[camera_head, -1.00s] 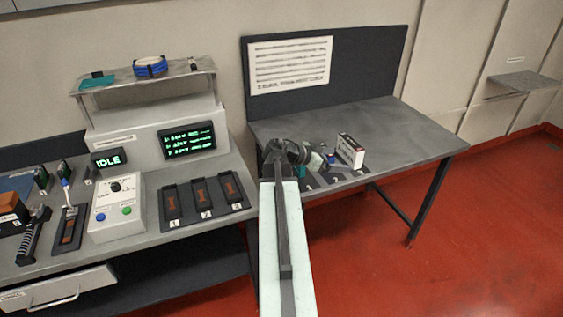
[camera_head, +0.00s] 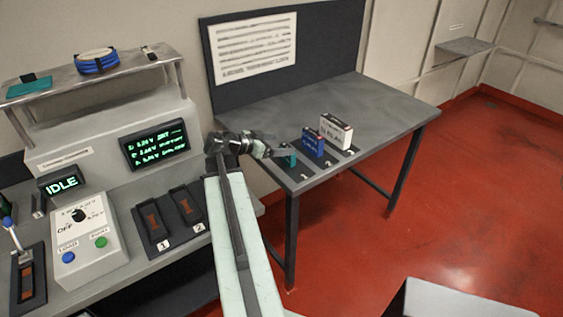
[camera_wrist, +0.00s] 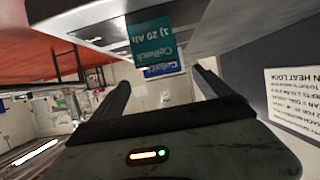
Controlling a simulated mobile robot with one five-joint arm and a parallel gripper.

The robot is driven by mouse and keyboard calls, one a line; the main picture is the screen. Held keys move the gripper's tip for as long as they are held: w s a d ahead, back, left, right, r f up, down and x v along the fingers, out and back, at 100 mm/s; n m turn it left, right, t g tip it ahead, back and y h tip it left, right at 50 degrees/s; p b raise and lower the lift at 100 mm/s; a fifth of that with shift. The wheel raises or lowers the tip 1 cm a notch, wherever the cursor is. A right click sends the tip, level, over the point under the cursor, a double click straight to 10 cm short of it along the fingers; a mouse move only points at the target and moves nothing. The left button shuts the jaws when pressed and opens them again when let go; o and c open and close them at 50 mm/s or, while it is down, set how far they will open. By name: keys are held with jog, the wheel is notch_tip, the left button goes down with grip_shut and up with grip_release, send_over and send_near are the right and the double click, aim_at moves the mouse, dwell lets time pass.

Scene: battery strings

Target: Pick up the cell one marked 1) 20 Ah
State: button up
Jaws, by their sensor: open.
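The teal cell (camera_head: 289,159) stands at the left end of a row on the right-hand table. In the wrist view the teal cell (camera_wrist: 155,43) appears upside down, and its label seems to read "1) 20 Ah". My gripper (camera_head: 277,153) is open, close by the teal cell on its left, and partly covers it. In the wrist view the open fingers (camera_wrist: 163,84) point toward the cell with nothing held between them. The exact gap to the cell is hard to judge.
A blue cell (camera_head: 313,142) and a white cell (camera_head: 336,132) stand right of the teal one, on dark numbered places. The table (camera_head: 375,105) is bare behind them. On the left bench are a bay tray (camera_head: 168,220), a control box (camera_head: 88,245) and a screen (camera_head: 155,144).

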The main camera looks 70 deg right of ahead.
jog(key=b, duration=0.3)
send_over(278, 165)
jog(key=f, duration=0.4)
jog(key=shift+w+a, duration=0.1)
jog(key=shift+a, duration=0.15)
jog(key=shift+d, duration=0.1)
jog(key=b+x, duration=0.3)
jog(key=x, duration=0.4)
jog(key=shift+s+d+f, duration=0.1)
jog(key=shift+s+d, duration=0.1)
jog(key=shift+s, duration=0.2)
jog(key=c, duration=1.8)
jog(key=shift+o, duration=0.2)
notch_tip(278, 165, up, 10)
jog(key=p, duration=1)
